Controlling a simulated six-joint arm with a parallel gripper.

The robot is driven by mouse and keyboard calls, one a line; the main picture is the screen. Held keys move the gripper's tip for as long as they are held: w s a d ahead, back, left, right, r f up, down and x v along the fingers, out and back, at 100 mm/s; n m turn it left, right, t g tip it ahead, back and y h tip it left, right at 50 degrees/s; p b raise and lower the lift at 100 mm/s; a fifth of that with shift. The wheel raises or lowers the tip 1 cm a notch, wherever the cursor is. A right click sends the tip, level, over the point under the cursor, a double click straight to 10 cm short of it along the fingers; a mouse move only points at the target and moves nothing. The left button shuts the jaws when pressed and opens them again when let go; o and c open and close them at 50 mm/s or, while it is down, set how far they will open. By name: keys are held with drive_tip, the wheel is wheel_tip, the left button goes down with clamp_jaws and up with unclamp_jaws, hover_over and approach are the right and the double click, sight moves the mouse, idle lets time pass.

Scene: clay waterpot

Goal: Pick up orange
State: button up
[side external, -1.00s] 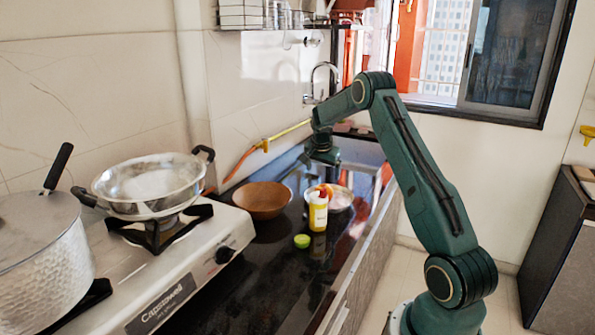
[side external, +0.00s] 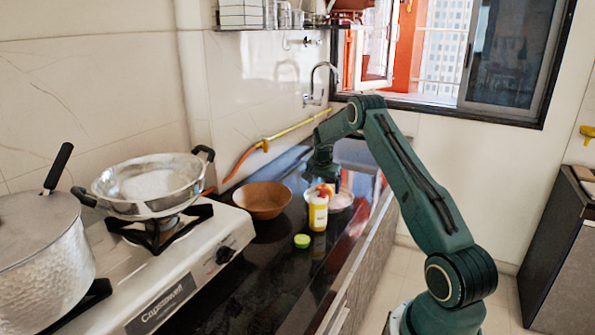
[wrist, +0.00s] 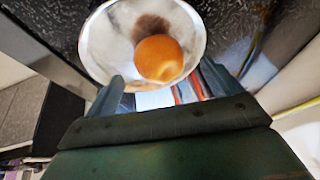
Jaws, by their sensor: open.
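The orange (wrist: 160,58) sits inside a shiny metal bowl (wrist: 97,45) in the wrist view. My gripper (wrist: 163,88) is open and empty, its fingers apart at the near edge of the bowl with the orange just beyond them. In the side view my gripper (side external: 321,178) points down above and behind the white and yellow bottle (side external: 318,213), close to the metal bowl (side external: 342,200). An orange-red patch shows by the bottle's top; I cannot tell there whether it is the fruit.
A brown bowl (side external: 262,200) stands left of the bottle, and a small green item (side external: 302,241) lies in front. A stove (side external: 185,270) with a pan (side external: 150,185) and a pot (side external: 45,250) is at left. The counter front is mostly clear.

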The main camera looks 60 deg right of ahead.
drive_tip(key=shift+x, duration=2.15)
drive_tip(key=shift+s, duration=0.1)
drive_tip(key=c, duration=1.1)
